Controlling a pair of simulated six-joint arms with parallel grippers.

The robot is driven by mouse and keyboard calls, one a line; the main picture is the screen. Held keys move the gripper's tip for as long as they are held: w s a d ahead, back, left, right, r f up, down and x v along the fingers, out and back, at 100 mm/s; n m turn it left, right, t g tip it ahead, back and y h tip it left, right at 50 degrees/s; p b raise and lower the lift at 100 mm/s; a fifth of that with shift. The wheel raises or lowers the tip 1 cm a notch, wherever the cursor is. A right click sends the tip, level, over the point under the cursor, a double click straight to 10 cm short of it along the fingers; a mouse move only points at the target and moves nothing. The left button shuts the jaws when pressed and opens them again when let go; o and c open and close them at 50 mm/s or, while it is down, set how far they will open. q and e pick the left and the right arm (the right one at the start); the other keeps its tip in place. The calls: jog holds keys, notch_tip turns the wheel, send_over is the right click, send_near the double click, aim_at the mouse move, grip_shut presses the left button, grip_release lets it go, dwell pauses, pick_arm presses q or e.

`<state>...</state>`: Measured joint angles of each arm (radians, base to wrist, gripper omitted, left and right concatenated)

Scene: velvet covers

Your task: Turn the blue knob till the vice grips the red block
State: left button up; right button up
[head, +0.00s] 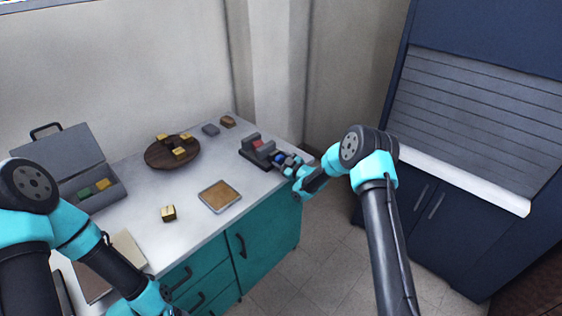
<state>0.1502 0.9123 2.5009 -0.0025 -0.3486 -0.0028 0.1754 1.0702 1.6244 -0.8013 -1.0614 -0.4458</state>
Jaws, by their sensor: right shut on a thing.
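The grey vice (249,151) stands near the right end of the white worktop. The red block (258,143) sits between its jaws; I cannot tell at this size whether the jaws touch it. The blue knob (280,157) is on the right side of the vice. My right gripper (285,161) reaches in from the right and is shut on the knob, partly hiding it. My left arm comes in at the lower left, and its gripper is not visible at the picture's bottom edge.
A round brown board (157,157) with several yellow blocks lies left of the vice. A framed tan tray (219,197) and a yellow block (168,212) lie in front. An open grey case (72,152) stands at the left. Grey (211,130) and brown (228,122) blocks lie behind.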

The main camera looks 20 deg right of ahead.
jog(key=shift+m, duration=0.4)
jog(key=m, duration=0.9)
jog(key=shift+m, duration=0.3)
dwell(0.4)
jog(key=o, duration=0.9)
jog(key=v, duration=1.7)
jog(key=shift+s+d, duration=0.15)
